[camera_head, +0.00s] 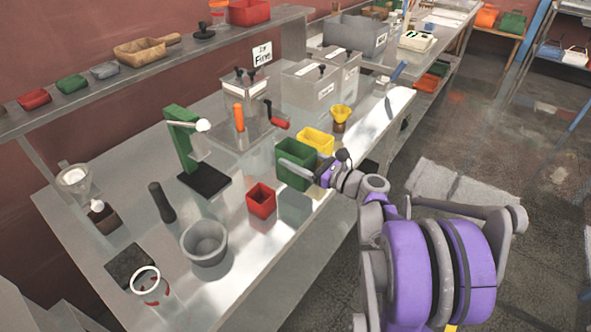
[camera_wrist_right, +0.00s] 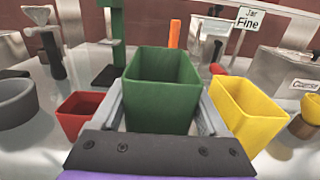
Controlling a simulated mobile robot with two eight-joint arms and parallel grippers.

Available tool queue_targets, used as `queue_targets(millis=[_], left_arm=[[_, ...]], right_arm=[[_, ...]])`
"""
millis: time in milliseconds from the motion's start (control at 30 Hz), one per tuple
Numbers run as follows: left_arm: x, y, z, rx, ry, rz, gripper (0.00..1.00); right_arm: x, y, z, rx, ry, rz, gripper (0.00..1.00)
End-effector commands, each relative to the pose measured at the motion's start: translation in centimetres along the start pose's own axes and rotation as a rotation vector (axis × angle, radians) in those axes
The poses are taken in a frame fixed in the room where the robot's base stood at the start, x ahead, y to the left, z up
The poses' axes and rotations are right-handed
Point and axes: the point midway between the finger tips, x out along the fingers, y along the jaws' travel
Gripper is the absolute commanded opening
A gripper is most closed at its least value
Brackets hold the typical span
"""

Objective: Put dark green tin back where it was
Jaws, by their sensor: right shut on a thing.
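The dark green tin (camera_head: 293,170) is an open square tin at the middle of the metal table in the head view. In the right wrist view the green tin (camera_wrist_right: 163,92) stands upright between the two fingers of my right gripper (camera_wrist_right: 163,128), and its inside looks empty. The right gripper (camera_head: 305,171) is shut on it in the head view, with the arm reaching in from the right. I cannot tell whether the tin touches the table. My left gripper is not in view.
A yellow tin (camera_head: 315,142) is close behind the green tin, a red tin (camera_head: 261,200) in front-left, and a grey tin (camera_head: 294,205) nearer the table edge. A grey mortar (camera_head: 205,243) and a green stand (camera_head: 183,140) are left. A shelf (camera_head: 150,71) runs along the back.

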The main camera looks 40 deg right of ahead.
Motion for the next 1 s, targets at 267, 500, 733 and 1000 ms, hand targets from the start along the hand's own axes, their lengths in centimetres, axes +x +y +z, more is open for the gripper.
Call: queue_targets(millis=[267, 500, 733, 1000], left_arm=[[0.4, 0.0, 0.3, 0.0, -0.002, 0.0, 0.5], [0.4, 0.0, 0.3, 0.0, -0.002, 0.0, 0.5], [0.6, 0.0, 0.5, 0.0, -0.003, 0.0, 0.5], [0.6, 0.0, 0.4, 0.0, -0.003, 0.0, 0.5]], right_arm=[[0.0, 0.0, -3.5, 0.0, 0.0, 0.0, 0.14], [0.0, 0.0, -3.7, 0.0, -0.001, 0.0, 0.14], [0.0, 0.0, -4.0, 0.0, 0.0, 0.0, 0.88], [0.0, 0.0, -4.0, 0.0, 0.0, 0.0, 1.0]])
